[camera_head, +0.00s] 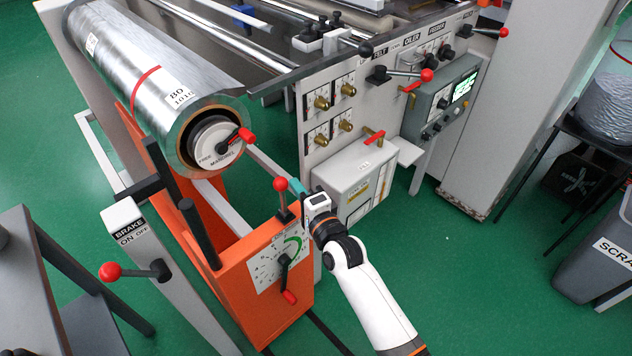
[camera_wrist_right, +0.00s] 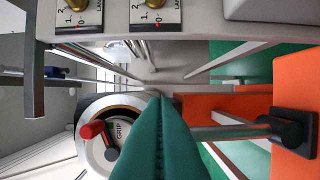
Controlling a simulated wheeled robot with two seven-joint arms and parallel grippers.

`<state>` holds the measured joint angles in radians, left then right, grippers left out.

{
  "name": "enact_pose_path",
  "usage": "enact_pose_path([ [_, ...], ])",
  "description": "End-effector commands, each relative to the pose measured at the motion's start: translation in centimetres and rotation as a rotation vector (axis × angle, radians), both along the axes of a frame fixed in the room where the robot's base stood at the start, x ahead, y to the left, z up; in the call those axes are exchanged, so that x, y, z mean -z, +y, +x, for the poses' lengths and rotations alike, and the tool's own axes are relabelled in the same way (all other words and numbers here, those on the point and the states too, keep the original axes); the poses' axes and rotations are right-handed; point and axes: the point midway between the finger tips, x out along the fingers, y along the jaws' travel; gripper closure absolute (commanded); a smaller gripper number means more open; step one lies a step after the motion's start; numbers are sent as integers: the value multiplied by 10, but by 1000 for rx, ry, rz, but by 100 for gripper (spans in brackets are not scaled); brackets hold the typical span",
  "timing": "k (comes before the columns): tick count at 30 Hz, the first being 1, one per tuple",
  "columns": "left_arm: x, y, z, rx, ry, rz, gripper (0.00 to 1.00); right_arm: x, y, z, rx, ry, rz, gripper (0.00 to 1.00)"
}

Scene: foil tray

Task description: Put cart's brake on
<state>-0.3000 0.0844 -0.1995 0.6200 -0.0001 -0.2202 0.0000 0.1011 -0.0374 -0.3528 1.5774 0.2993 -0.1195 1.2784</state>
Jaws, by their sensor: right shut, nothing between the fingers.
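The orange cart (camera_head: 255,270) carries a large foil roll (camera_head: 140,60). A grey post (camera_head: 165,275) at its left bears a label reading BRAKE, ON, OFF. The brake lever (camera_head: 135,271) on that post has a red ball and points left, below the label. My right gripper (camera_head: 293,186) is shut and empty, beside a red-ball lever (camera_head: 281,186) above the cart's dial panel, well to the right of the brake lever. In the right wrist view its teal fingers (camera_wrist_right: 158,105) are together. Whether they touch that red-ball lever cannot be told. My left gripper is not in view.
The roll's hub has a red handle (camera_head: 245,136), also seen in the wrist view (camera_wrist_right: 92,129). The machine panel (camera_head: 340,115) with knobs and levers stands behind. A grey table (camera_head: 20,270) is at the left. A scrap bin (camera_head: 598,262) stands right. Green floor (camera_head: 470,270) is clear right of my arm.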

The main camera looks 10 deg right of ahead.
Motion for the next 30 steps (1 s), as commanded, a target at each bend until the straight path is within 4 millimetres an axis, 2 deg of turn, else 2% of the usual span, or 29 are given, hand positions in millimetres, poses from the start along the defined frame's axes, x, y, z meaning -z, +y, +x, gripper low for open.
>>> enact_pose_path([
  [3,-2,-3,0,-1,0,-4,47,0,12,-9,-2,-63,-89,100],
  [15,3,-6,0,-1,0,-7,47,5,40,-29,-1,-251,-348,100],
  [30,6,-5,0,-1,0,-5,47,10,52,-38,0,-343,-474,100],
])
